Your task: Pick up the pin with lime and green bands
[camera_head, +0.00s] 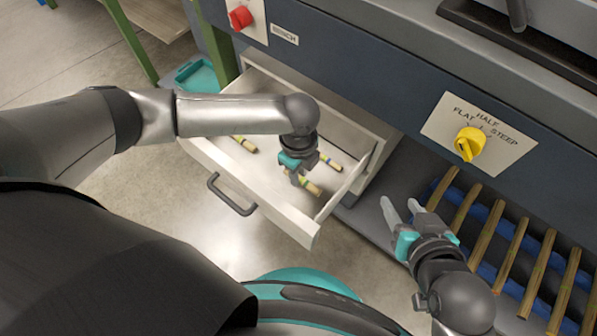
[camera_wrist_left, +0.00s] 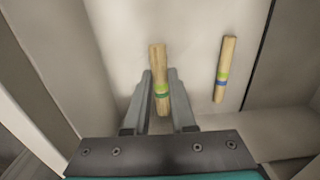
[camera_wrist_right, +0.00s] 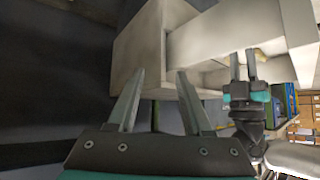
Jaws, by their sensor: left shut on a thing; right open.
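The pin with lime and green bands (camera_wrist_left: 157,61) is a short wooden stick between the fingers of my left gripper (camera_wrist_left: 160,76). In the head view my left gripper (camera_head: 300,177) reaches down into the open drawer and is shut on this pin (camera_head: 312,188). I cannot tell whether the pin is clear of the drawer floor. A second pin, with lime and blue bands (camera_wrist_left: 225,68), lies to its right in the left wrist view. My right gripper (camera_head: 399,202) is open and empty beside the drawer, near the rack.
The white drawer (camera_head: 216,169) stands open with its walls around my left gripper. Another banded pin (camera_head: 245,144) lies at its left. A slatted rack of wooden sticks (camera_head: 490,232) is at right, below a yellow knob (camera_head: 469,143). A teal bin (camera_head: 198,77) is on the floor behind.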

